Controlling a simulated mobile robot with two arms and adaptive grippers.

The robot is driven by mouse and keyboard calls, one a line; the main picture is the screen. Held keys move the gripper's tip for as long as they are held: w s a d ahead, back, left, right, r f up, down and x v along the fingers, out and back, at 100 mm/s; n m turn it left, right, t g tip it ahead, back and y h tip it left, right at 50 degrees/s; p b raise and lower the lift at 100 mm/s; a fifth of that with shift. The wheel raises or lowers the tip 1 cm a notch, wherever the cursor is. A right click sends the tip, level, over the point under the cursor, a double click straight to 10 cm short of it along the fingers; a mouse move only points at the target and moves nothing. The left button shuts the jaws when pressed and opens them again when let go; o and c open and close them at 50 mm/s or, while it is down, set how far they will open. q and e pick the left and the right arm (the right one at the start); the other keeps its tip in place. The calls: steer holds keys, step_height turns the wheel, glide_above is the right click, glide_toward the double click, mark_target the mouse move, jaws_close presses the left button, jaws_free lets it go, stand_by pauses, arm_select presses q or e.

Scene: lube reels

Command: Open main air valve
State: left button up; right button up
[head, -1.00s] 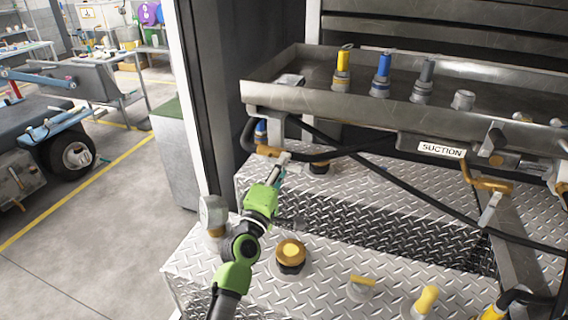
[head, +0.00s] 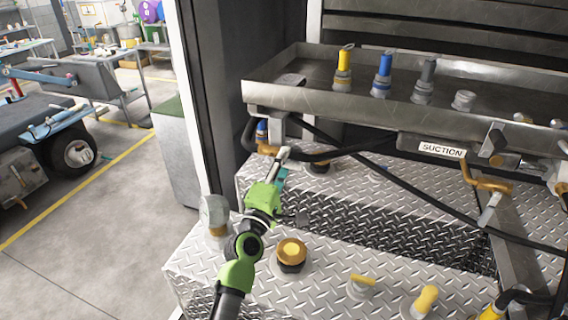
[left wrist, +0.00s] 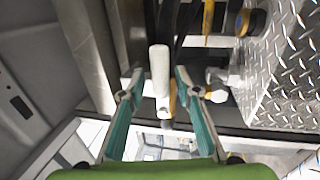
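The main air valve's pale lever handle (head: 284,153) appears to be at the left end of the pipework under the steel tray, beside a brass fitting (head: 267,149). In the left wrist view the pale handle (left wrist: 160,78) stands between my teal fingers, with gaps on both sides. My left gripper (head: 280,174) is just in front of the handle; it shows open in the left wrist view (left wrist: 155,82). The head view does not show the contact clearly. My right gripper is not in view.
The steel tray (head: 300,97) with coloured nozzles overhangs the pipework. Black hoses (head: 390,183) run to the right, past the SUCTION label (head: 441,150). A brass-topped cap (head: 291,252) rises from the tread plate (head: 335,287) close to my arm. Open floor lies at left.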

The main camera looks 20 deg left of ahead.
arm_select(q)
steer(key=s+f, duration=0.2)
steer(key=s, duration=0.9)
steer(key=shift+s+a+f, duration=0.15)
steer(key=shift+s, duration=0.25)
steer(key=shift+f, duration=0.1)
